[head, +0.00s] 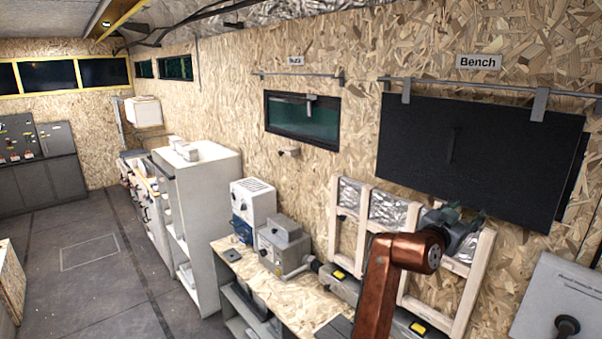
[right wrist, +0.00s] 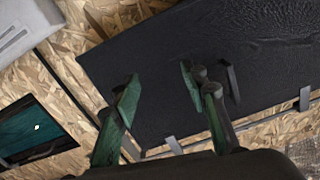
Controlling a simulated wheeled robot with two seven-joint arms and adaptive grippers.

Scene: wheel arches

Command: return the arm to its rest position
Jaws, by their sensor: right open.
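My right arm, copper-coloured, rises from the bottom of the head view and bends at an elbow. My right gripper (head: 462,222) is beyond that bend, in front of the wooden frame and close below the black panel. In the right wrist view, the two greenish fingers of the right gripper (right wrist: 160,88) stand apart with nothing between them. The black panel (right wrist: 200,35) fills much of the view behind the fingers. The gap between fingertips and panel cannot be judged. My left gripper is not in view.
The black panel (head: 480,150) hangs from a rail under the Bench sign (head: 479,62). A wooden frame with foil panes (head: 388,207) leans on the wall. Grey machines (head: 283,243) stand on the bench (head: 290,305). A pale box (head: 560,300) is at lower right. The floor at left is clear.

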